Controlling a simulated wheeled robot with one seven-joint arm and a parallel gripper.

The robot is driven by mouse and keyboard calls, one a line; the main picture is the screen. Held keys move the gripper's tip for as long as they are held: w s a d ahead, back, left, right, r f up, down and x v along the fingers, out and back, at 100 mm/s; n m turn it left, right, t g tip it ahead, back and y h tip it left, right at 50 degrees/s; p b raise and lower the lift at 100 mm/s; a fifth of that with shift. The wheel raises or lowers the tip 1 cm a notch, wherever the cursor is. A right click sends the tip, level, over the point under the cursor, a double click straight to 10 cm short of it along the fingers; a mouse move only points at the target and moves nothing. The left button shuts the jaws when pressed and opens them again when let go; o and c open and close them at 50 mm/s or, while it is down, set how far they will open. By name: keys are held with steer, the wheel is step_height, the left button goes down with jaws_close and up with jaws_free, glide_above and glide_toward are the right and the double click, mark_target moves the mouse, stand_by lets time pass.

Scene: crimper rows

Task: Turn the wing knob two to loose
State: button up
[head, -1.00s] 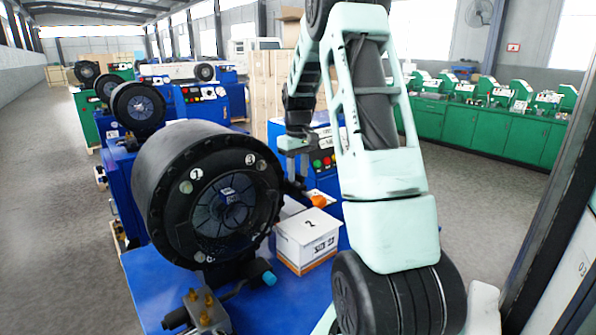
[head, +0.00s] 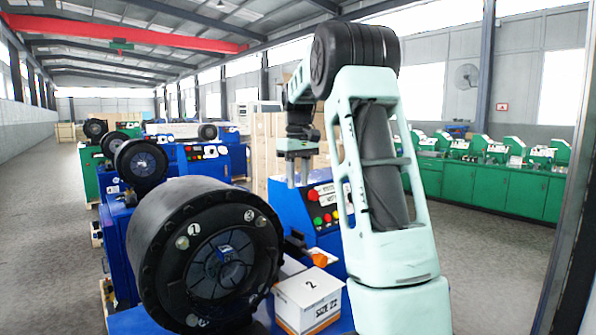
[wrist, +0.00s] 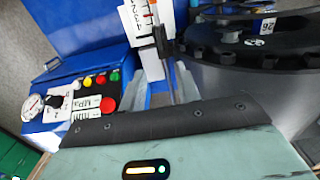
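My gripper (head: 298,172) hangs in the middle of the head view with its fingers pointing down, apart and empty. It is above and behind the big round black crimping head (head: 207,255), which carries small round white marks, two of them reading like 1 and 2. The head also shows at the upper right of the wrist view (wrist: 250,48). A small orange knob-like part (head: 320,260) shows behind a white box marked 2 (head: 308,300). I cannot tell for sure which part is wing knob two. In the wrist view the thin fingers (wrist: 177,82) point toward the machine.
A blue control panel (head: 325,210) with red, green and yellow buttons stands behind the box; its gauge (wrist: 32,107) is in the wrist view. Other crimpers (head: 140,160) line the left. Green machines (head: 500,180) stand at right. Grey floor between is free.

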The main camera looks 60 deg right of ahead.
steer(key=shift+r, duration=1.55)
